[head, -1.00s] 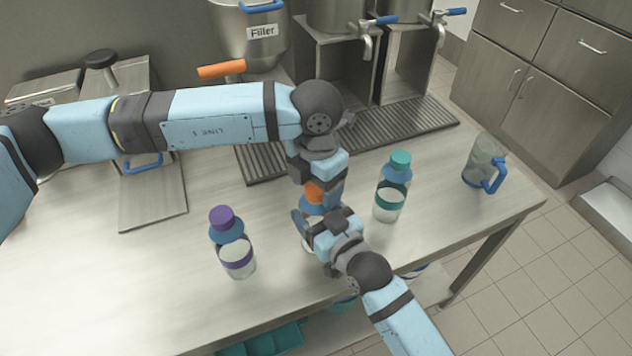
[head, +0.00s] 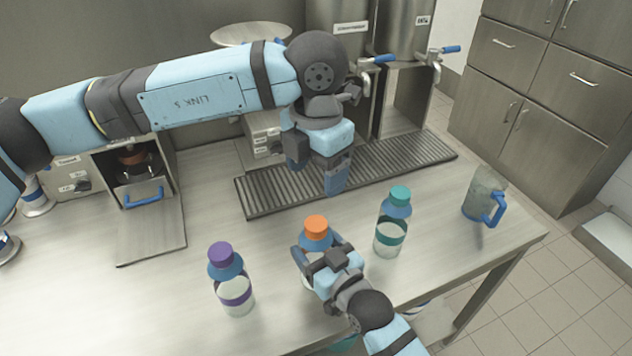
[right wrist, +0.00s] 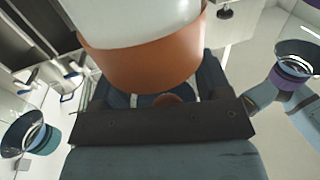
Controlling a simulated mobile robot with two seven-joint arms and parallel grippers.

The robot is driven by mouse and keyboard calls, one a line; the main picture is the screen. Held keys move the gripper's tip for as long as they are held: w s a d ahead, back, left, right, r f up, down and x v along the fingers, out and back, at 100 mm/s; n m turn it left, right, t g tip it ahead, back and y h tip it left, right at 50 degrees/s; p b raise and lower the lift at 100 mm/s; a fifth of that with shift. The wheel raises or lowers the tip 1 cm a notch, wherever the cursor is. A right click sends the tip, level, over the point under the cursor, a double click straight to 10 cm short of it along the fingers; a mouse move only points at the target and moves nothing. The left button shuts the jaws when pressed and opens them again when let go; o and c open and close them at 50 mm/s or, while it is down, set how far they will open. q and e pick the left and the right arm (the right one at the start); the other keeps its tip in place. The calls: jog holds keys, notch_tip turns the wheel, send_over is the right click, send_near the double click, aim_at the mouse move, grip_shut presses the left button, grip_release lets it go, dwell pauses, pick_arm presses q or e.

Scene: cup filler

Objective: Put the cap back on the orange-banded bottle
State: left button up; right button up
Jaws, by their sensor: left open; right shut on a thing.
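The orange-banded bottle (head: 311,243) stands upright on the table with its orange cap (head: 316,226) on its top. My right gripper (head: 322,262) is shut on the bottle's body from the front; the gripper hides most of the body in the head view. In the right wrist view the orange band (right wrist: 150,62) shows close up between the fingers. My left gripper (head: 318,173) is open and empty, above and behind the cap, apart from it.
A purple-capped bottle (head: 230,272) stands to the left and a teal-capped bottle (head: 392,222) to the right. A clear jug (head: 483,194) with a blue handle stands near the table's right end. A slotted drip tray (head: 390,164) lies behind, under the dispensers.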

jog(key=o, duration=1.8)
jog(key=shift+s, duration=0.1)
jog(key=v, duration=1.3)
jog(key=shift+s+d+b, duration=0.25)
jog(key=shift+d+b, duration=0.05)
jog(key=shift+r, duration=0.1)
